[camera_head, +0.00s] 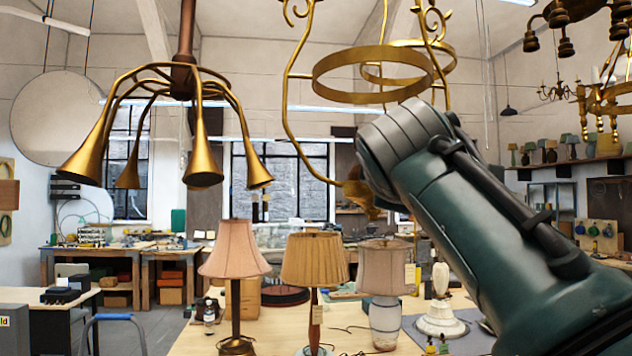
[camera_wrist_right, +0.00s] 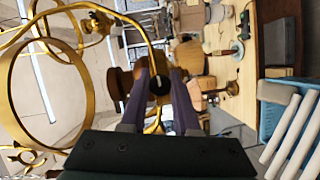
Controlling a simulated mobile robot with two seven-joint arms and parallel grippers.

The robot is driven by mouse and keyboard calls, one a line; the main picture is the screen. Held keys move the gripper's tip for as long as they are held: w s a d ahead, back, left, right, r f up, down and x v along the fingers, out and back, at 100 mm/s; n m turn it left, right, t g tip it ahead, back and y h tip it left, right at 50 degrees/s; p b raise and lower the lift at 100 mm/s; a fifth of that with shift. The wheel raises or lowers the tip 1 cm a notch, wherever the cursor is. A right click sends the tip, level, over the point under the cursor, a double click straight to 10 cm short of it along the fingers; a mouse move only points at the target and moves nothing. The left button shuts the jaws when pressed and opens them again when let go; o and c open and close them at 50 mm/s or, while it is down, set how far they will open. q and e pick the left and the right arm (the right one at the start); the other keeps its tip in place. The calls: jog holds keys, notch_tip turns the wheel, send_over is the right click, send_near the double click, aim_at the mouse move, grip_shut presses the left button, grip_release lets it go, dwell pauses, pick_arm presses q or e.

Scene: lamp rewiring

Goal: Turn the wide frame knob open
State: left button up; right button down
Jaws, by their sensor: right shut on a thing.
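The brass hanging frame (camera_head: 430,62) with its wide ring and curved rods hangs in the upper middle of the head view. Its ring (camera_wrist_right: 12,88) fills the left of the right wrist view. My right arm comes in from the right in the head view and hides its own gripper. In the right wrist view my right gripper (camera_wrist_right: 162,72) is closed around a knob (camera_wrist_right: 158,84) with a dark round end, beside the curved brass rod. Brown parts show on both sides of the fingers. The knob's turned angle cannot be told. My left gripper is out of view.
A brass lamp with trumpet arms (camera_head: 205,165) hangs at the left. Below, a wooden table (camera_head: 275,338) holds a pink-shaded lamp (camera_head: 234,262), a tan-shaded lamp (camera_head: 314,260) and a white-based lamp (camera_head: 384,268). A blue crate with white tubes (camera_wrist_right: 272,118) shows in the wrist view.

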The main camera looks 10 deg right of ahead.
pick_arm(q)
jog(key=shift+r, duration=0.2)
pick_arm(e)
jog(key=shift+m, duration=0.4)
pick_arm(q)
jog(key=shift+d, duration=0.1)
pick_arm(e)
jog(key=c, duration=0.6)
grip_release()
jog(key=shift+c, duration=0.2)
